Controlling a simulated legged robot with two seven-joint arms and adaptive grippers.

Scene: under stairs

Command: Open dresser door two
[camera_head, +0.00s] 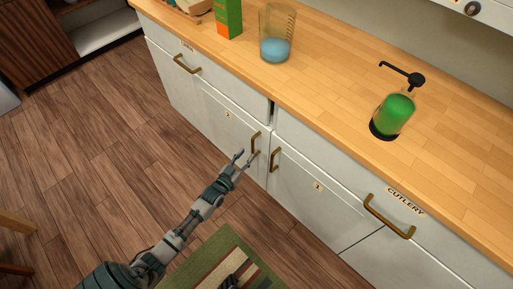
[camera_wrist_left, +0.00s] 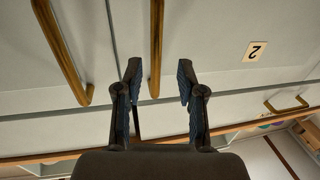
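Dresser door two (camera_head: 222,128) is a white door with a small "2" label and looks shut. Its brass handle (camera_head: 255,142) stands upright near the door's right edge. My left gripper (camera_head: 246,158) is open in front of the handle's lower end. In the left wrist view, the door two handle (camera_wrist_left: 156,45) reaches down between the two spread fingers (camera_wrist_left: 159,75), which are not closed on it. The "2" label (camera_wrist_left: 254,51) shows to the right there. A dark shape at the bottom of the head view may be my right gripper; its fingers cannot be made out.
Door one (camera_head: 312,197), with its own brass handle (camera_head: 275,160), adjoins on the right. Drawers with handles (camera_head: 186,64) (camera_head: 389,217) lie above. The wooden counter (camera_head: 330,80) holds a beaker (camera_head: 276,45), a carton (camera_head: 228,18) and a green soap dispenser (camera_head: 393,115). Floor left of the dresser is clear.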

